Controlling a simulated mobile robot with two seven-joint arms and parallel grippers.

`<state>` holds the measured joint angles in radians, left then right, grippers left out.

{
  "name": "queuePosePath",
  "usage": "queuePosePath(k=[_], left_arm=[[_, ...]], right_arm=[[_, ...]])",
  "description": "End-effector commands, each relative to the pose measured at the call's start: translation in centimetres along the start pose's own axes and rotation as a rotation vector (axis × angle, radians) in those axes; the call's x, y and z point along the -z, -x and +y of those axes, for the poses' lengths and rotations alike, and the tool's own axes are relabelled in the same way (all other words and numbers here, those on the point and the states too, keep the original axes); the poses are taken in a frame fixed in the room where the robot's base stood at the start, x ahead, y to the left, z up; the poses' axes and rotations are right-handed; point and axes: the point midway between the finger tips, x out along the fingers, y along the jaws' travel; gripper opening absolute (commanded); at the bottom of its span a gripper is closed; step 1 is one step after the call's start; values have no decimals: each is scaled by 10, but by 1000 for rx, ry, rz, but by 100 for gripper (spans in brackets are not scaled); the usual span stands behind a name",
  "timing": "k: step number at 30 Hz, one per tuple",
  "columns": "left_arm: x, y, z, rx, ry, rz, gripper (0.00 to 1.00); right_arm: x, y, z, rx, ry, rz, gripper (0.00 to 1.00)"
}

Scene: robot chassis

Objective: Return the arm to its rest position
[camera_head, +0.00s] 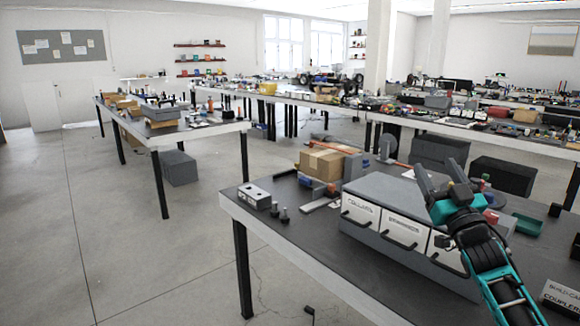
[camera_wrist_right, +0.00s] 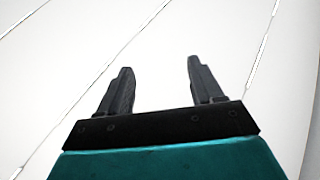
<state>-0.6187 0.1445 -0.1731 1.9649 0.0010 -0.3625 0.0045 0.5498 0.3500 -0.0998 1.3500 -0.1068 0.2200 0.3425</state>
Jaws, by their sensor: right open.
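My right gripper (camera_head: 437,172) is raised over the right part of the grey drawer unit on the near table, its fingers pointing up and away. Its arm comes in from the bottom right. In the right wrist view the two dark fingers (camera_wrist_right: 158,88) are apart with nothing between them, against a plain white background with thin dark lines. My left gripper is in neither view.
The near table (camera_head: 335,270) holds the drawer unit (camera_head: 385,200) with labelled white drawer fronts, a cardboard box (camera_head: 323,162), a white box (camera_head: 254,196), and a green tray (camera_head: 527,225). The floor (camera_head: 110,230) at left is clear.

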Motion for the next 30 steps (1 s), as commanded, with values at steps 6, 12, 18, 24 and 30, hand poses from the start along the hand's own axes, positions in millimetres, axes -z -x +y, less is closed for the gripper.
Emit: queuePosePath(k=[6,12,18,24,30], left_arm=[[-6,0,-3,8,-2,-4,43],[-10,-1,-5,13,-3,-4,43],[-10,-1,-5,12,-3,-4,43],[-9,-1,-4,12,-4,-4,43],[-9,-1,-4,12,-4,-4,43]], right_arm=[[-60,11,20,-84,142,-332,66],[-107,40,20,-77,226,-578,66],[-149,111,-29,-4,184,-656,66],[-181,208,-86,73,117,-766,66],[-189,329,-146,143,19,-903,66]])
